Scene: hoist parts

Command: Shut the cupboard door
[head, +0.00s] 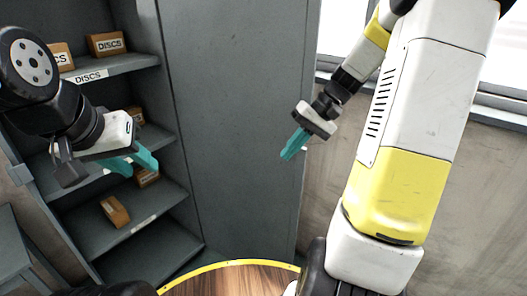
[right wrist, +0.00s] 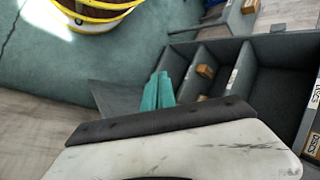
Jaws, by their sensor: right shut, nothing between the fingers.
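The cupboard (head: 165,215) is grey, with its shelves open to view at the left of the head view. Its door (head: 235,110) is a tall grey panel standing open to the right of the shelves. The door also shows in the right wrist view (right wrist: 117,100), partly behind my fingers. My right gripper (head: 285,156) is shut and empty, its teal fingertips close to the door's outer edge; I cannot tell whether they touch. Its fingers also show in the right wrist view (right wrist: 158,93). My left gripper (head: 140,164) is open and empty in front of the shelves.
Several brown boxes, some labelled DISCS (head: 107,44), sit on the shelves. A round wooden top with a yellow rim (head: 232,280) is at the bottom middle of the head view. A wall and window are at the right. Floor (right wrist: 95,60) shows clear in the right wrist view.

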